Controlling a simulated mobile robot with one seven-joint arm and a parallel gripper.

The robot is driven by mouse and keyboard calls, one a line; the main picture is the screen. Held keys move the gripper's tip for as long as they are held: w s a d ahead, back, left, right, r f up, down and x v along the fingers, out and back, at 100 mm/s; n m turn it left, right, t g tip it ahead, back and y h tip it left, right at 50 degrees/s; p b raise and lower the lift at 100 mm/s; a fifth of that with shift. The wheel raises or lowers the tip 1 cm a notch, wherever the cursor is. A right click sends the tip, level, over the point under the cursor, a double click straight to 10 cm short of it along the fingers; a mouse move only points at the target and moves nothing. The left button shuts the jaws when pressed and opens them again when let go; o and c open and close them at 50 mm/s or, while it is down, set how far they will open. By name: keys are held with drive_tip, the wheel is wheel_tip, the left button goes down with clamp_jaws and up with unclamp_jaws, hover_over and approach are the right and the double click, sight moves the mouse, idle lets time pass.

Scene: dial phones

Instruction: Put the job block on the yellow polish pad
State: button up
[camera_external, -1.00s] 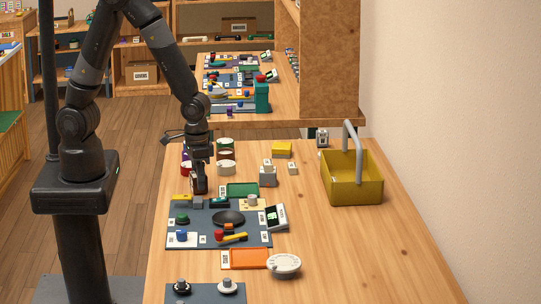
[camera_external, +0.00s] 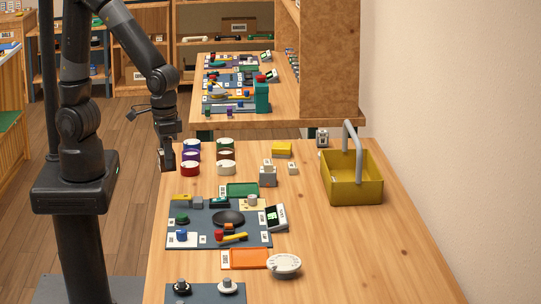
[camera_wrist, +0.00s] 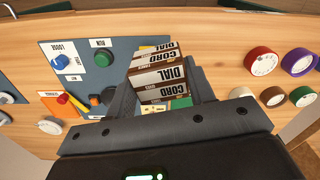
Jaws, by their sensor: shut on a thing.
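My gripper (camera_external: 165,165) is shut on the job block (camera_wrist: 160,75), which has brown and white bands and the words DIAL and CORD. The block sits between the fingers in the wrist view and hides part of the board behind it. In the external view my gripper hangs above the table's left edge, left of the coloured round dials, and the block is mostly hidden. A smaller yellow piece (camera_external: 180,198) lies at the board's upper left, beside a grey block. I cannot tell which is the polish pad.
The blue-grey board (camera_external: 205,216) holds several coloured parts and a dark round dish (camera_external: 228,218). Several round dials (camera_external: 226,168) stand behind it. A grey-white block (camera_external: 267,177) stands near a green tray (camera_external: 241,190). A yellow basket (camera_external: 352,190) stands at right. The front right is clear.

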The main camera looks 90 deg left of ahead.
drive_tip(key=w+a+r+n, duration=0.1)
drive_tip(key=w+a+n, duration=0.2)
drive_tip(key=w, duration=0.4)
drive_tip(key=w+a+r+n, duration=0.1)
drive_tip(key=w+a+n, duration=0.15)
drive_tip(key=w, duration=0.55)
drive_tip(key=n, duration=1)
hover_over(282, 145)
drive_tip(key=f, duration=0.5)
drive_tip(key=shift+s+d, duration=0.1)
drive_tip(key=shift+d, duration=0.2)
drive_tip(key=shift+a+f, duration=0.25)
drive_tip(key=shift+f, duration=1.9)
drive_tip(key=o, duration=1)
drive_tip(key=shift+f, duration=0.15)
